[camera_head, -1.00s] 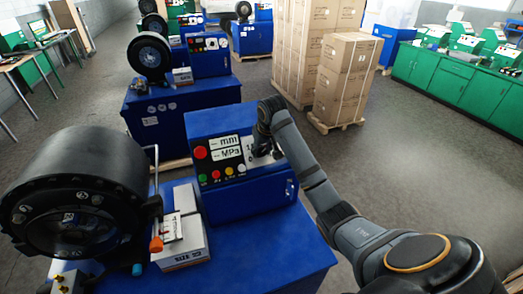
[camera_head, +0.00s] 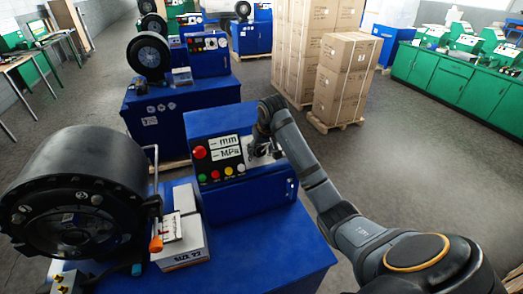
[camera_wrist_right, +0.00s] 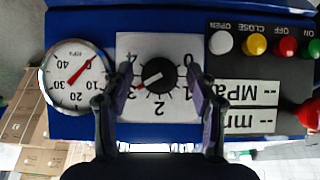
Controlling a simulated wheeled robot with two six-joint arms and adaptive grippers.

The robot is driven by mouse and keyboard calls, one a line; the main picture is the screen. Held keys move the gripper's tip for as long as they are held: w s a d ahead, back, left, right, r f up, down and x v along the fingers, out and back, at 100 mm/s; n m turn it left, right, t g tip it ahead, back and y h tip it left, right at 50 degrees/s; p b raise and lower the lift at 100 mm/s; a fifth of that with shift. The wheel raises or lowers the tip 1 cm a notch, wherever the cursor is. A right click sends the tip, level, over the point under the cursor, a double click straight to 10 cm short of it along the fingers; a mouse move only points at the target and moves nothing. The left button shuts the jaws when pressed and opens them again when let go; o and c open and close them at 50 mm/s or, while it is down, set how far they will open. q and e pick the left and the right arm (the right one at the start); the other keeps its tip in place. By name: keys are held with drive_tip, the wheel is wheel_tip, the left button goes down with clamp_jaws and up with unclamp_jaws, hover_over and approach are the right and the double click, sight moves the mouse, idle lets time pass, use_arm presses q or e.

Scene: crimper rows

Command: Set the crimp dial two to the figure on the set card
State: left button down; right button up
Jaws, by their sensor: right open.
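The crimp dial is a black round knob (camera_wrist_right: 152,76) with a red pointer on a white number plate (camera_wrist_right: 128,45), upside down in the right wrist view. The pointer aims at the lower left, between the 2 and the 4; a finger covers that edge, so no figure shows there. My right gripper (camera_wrist_right: 160,80) is open, one finger on each side of the knob, with gaps. In the head view my right gripper (camera_head: 262,150) hides most of the dial. A small card (camera_head: 171,228), perhaps the set card, stands by a white box; its writing is unreadable. My left gripper is out of view.
A pressure gauge (camera_wrist_right: 75,77) sits beside the dial plate. Coloured buttons (camera_wrist_right: 254,44) and a display (camera_wrist_right: 250,108) lie on its other side. A large black crimper head (camera_head: 75,190) stands at the left of the blue bench (camera_head: 255,250). Stacked cartons (camera_head: 345,80) stand behind.

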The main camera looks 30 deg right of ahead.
drive_tip(key=v, duration=0.7)
drive_tip(key=shift+s, duration=0.15)
